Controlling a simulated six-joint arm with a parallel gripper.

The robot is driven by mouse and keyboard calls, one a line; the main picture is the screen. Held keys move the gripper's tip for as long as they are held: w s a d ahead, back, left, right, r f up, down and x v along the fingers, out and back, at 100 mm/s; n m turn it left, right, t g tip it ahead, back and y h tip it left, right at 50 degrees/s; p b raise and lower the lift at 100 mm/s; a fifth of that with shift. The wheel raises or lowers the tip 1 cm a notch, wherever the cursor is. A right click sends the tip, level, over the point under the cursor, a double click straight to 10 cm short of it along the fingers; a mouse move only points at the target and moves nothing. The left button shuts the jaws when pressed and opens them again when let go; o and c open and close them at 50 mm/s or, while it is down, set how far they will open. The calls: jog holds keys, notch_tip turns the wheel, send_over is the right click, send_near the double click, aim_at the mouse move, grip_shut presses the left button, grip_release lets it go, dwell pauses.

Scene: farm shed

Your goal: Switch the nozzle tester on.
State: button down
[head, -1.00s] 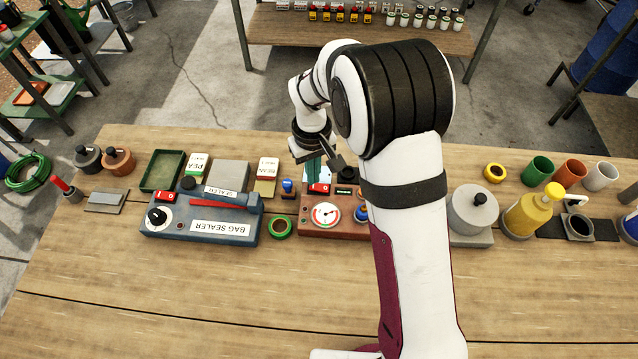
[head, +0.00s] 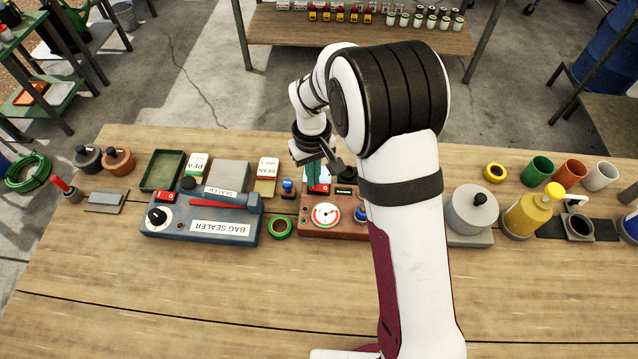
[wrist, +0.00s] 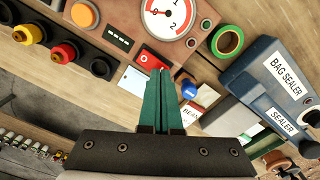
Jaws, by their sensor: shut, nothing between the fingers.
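The nozzle tester (head: 345,230) is a red-brown box with a round white gauge (head: 326,214), at mid-table, partly hidden by my arm. Its red rocker switch (wrist: 148,57), with a white O-like mark, shows in the wrist view on the box's edge. The switch also shows in the head view just by my fingertips. My gripper (wrist: 161,72) has green fingers, shut together and empty. The tips are right beside the switch in the picture; I cannot tell whether they touch it.
The blue-grey bag sealer (head: 160,225), with its own red switch, stands left of the tester. A green ring (head: 281,227) and a small blue-topped item (head: 288,187) lie between them. A yellow bottle (head: 530,215) stands to the right. The front of the table is clear.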

jog(key=shift+f, duration=0.5)
jog(key=shift+r, duration=3.5)
jog(key=s+d+r+m+y, duration=0.1)
jog(key=s+d+r+m, duration=0.3)
jog(key=s, duration=0.3)
jog(key=s+d+r+m, duration=0.2)
jog(key=s+d+r, duration=0.3)
jog(key=s, duration=0.1)
jog(key=s+d+m, duration=0.2)
jog(key=s+m, duration=0.3)
jog(key=s, duration=0.8)
jog(key=shift+s+d+m+y, duration=0.2)
jog(key=shift+s+m+y, duration=0.1)
jog(key=shift+s+y, duration=0.1)
